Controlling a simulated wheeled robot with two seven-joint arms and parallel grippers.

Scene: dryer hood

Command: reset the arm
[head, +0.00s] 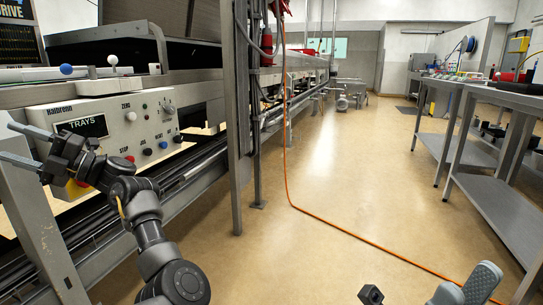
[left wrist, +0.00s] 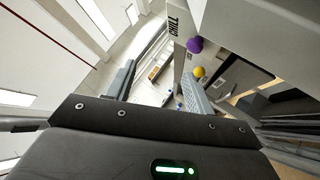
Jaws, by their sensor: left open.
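My left arm comes up from the bottom in the head view. Its dark gripper (head: 20,145) is in front of the left end of the TRAYS control panel (head: 120,125), fingers apart, pointing left. I cannot tell whether it touches the panel. In the left wrist view the two grey fingers of this gripper (left wrist: 158,88) stand wide apart with nothing held between them. Light grey parts, seemingly of my right gripper (head: 470,288), show at the lower right of the head view, cut off by the frame; its jaw state is unclear.
A steel machine frame (head: 240,100) runs along the left. An orange cable (head: 345,232) crosses the open floor (head: 330,170). Steel tables (head: 500,185) stand at right. The left wrist view shows a CHILL panel, a purple ball (left wrist: 194,45) and a yellow ball (left wrist: 198,72).

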